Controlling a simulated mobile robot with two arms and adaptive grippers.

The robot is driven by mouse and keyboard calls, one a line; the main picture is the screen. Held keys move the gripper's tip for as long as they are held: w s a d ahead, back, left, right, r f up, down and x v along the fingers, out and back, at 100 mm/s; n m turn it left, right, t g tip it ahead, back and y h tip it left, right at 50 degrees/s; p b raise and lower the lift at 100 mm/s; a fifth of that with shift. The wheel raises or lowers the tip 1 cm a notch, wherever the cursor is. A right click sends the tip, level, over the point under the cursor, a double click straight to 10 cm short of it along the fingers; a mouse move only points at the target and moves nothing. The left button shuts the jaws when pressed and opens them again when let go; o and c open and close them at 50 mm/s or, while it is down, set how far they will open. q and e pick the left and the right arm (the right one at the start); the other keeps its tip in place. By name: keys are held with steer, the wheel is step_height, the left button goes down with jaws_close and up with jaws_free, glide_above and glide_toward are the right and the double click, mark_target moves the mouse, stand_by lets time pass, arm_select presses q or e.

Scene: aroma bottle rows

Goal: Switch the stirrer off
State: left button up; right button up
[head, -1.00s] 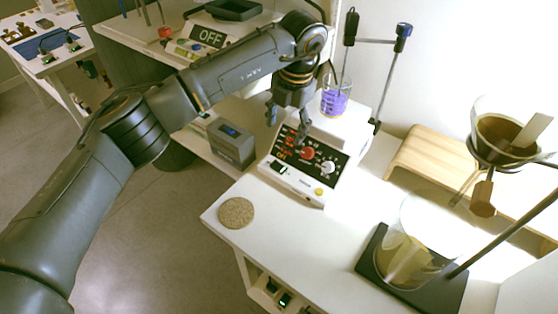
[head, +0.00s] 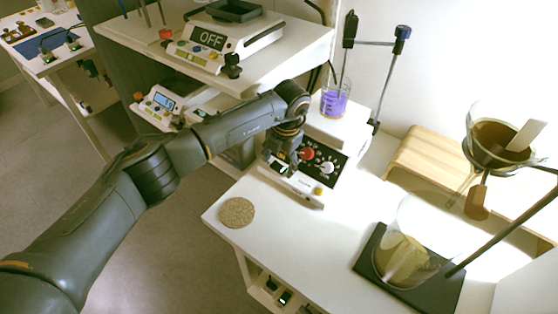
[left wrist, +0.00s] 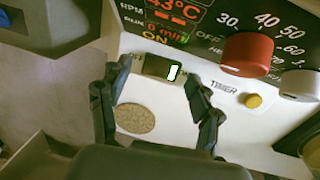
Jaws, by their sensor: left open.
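The stirrer (head: 312,178) is a white hotplate unit with a dark front panel, a red knob (left wrist: 247,54) and a pale knob. A glass beaker with purple liquid (head: 334,102) stands on top. In the left wrist view, its display (left wrist: 165,20) reads 43°C, with ON lit in yellow. The dark rocker switch (left wrist: 164,68) below has a bright green-white patch toward its right side. My left gripper (head: 282,164) is open at the panel's left part; in the wrist view its fingers (left wrist: 154,84) lie on either side of the switch, and contact cannot be told.
A round cork mat (head: 237,212) lies on the bench at the left. A yellow button (left wrist: 253,101) is right of the switch. A funnel stand with a glass beaker (head: 402,255) stands at right. Another unit labelled OFF (head: 207,39) sits on the shelf.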

mark_target(279, 168)
arm_select(q)
steer(key=c, duration=1.1)
steer(key=shift+w+a+f+h+b, duration=0.15)
steer(key=shift+h+b, duration=0.15)
steer(key=shift+b, duration=0.15)
steer(key=shift+c, duration=0.2)
steer(key=shift+g+h, duration=0.3)
steer(key=o, duration=1.1)
steer(key=shift+o, duration=0.2)
step_height(279, 168, up, 12)
steer(key=shift+r, duration=0.2)
